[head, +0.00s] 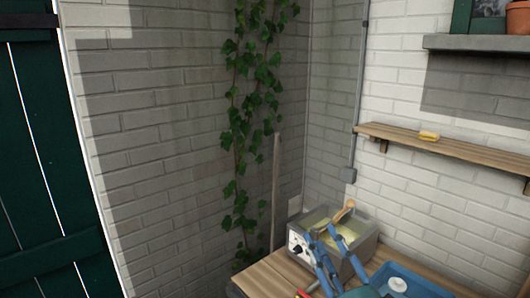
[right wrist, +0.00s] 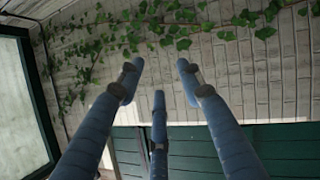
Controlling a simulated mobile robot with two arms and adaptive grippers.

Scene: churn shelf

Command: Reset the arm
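My right gripper (head: 322,238) is at the lower right of the head view, with its blue fingers raised in front of a grey metal machine. In the right wrist view its three blue fingers (right wrist: 158,82) are spread apart with nothing between them. The wrist view looks towards the brick wall, the ivy and a green door. I cannot tell from the head view whether the fingers touch the machine. My left gripper is not in view.
The grey machine (head: 296,243), with a dial and a wooden-handled tool in its yellowish top, stands on a wooden table (head: 262,280). A blue tray (head: 428,288) lies to its right. A wooden shelf (head: 470,150) holds a yellow block (head: 429,135). Ivy (head: 240,130) climbs the wall.

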